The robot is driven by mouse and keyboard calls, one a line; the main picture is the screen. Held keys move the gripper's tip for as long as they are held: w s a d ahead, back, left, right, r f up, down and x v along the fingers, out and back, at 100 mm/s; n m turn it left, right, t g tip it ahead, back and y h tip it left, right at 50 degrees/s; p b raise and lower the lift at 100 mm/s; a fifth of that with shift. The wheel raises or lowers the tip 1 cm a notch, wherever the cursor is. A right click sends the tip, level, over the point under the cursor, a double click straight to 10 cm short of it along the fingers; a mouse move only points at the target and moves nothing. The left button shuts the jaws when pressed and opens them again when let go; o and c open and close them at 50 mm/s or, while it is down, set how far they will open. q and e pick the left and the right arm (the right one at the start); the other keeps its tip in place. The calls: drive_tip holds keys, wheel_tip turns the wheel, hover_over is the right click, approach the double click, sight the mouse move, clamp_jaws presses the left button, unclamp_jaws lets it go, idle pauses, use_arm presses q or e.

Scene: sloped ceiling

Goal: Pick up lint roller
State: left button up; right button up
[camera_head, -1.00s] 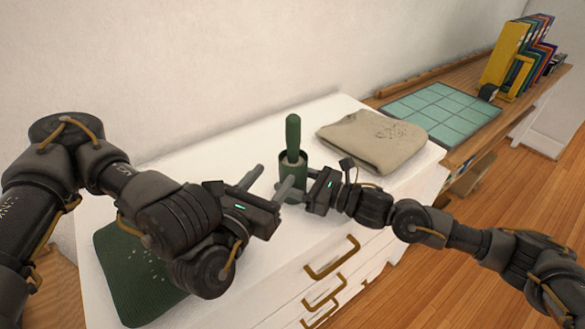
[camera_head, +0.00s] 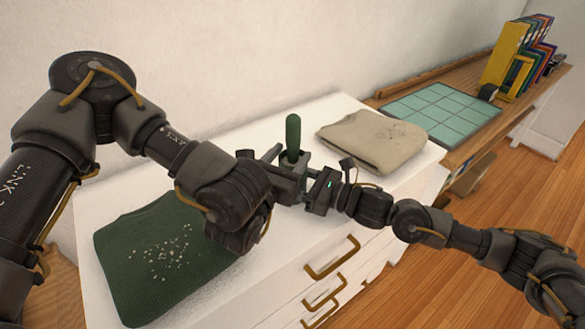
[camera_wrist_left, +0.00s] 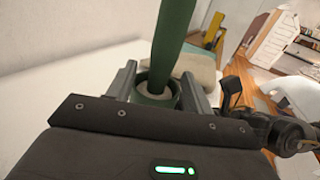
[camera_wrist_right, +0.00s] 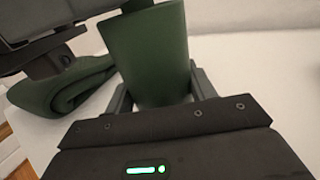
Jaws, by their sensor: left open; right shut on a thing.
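The lint roller (camera_head: 293,135) stands upright in a dark green holder (camera_wrist_right: 150,58) on the white dresser top. Its green handle (camera_wrist_left: 172,45) sticks up, and a pale roller end shows inside the holder's rim in the left wrist view. My right gripper (camera_wrist_right: 158,85) is shut on the holder from the right side. My left gripper (camera_wrist_left: 158,80) is open, with one finger on each side of the holder's upper part and the lint roller between them. In the head view my left gripper (camera_head: 287,172) and right gripper hide most of the holder.
A green folded garment (camera_head: 150,270) with pale specks lies at the dresser's front left. A beige folded garment (camera_head: 370,140) lies at the back right. Beyond it are a teal gridded mat (camera_head: 440,110) and colourful folders (camera_head: 515,60). The white dresser top (camera_head: 215,310) is bare near the front.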

use_arm(q)
drive_tip(key=x, duration=0.3)
drive_tip(key=shift+s+d+f, duration=0.1)
drive_tip(key=shift+d, duration=0.05)
drive_tip(key=shift+w+d, duration=0.1)
drive_tip(key=shift+w, duration=0.45)
clamp_jaws()
